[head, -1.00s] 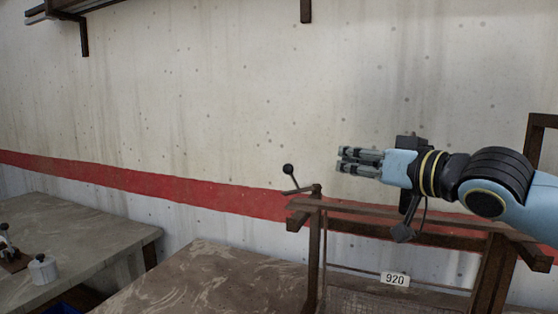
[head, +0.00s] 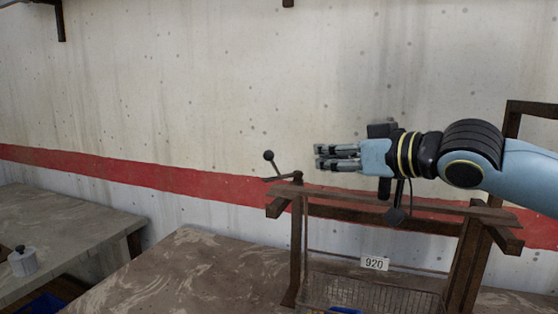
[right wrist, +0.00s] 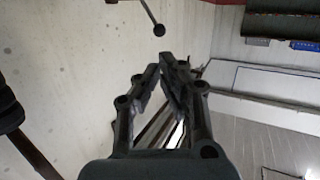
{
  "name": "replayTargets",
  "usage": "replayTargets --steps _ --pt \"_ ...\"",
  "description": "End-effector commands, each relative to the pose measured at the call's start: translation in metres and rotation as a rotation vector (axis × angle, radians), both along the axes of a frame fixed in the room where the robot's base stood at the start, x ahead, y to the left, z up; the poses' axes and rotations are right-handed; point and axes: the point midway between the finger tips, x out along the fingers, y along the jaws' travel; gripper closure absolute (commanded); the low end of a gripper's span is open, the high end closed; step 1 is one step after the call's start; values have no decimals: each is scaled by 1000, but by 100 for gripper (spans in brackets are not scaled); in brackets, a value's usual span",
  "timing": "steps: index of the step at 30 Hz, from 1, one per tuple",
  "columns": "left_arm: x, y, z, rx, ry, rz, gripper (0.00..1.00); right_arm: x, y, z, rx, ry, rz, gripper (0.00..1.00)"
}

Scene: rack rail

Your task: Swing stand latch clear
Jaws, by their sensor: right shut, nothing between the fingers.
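The stand latch (head: 282,177) is a dark lever with a round black knob (head: 268,156) on a short upright stem. It sits on top of the left post of a rusty brown stand (head: 298,235) and sticks out to the left. My right gripper (head: 317,157) is shut and empty, pointing left above the stand's top rail. Its fingertips are right of the knob, at about its height in the picture, with a gap between. In the right wrist view the knob (right wrist: 159,30) shows just beyond the fingertips (right wrist: 160,62). My left gripper is out of view.
A wire basket (head: 370,296) with a "920" tag (head: 375,263) hangs within the stand. A marbled brown bench (head: 180,270) lies to the left of the stand. A concrete wall is behind.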

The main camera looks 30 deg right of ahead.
Motion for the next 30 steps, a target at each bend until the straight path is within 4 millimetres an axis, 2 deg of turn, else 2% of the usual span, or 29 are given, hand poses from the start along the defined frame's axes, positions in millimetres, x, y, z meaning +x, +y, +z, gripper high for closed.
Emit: replayTargets --steps 2,7,18,24,30 --pt "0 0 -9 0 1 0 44 9 5 -3 11 -5 7 100" --pt "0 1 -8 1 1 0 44 33 12 -5 15 -2 8 100" --pt "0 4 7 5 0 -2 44 97 30 -17 9 1 9 100" --pt "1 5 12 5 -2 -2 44 114 35 -22 4 1 10 100" --pt "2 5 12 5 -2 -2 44 118 36 -24 2 1 11 100"
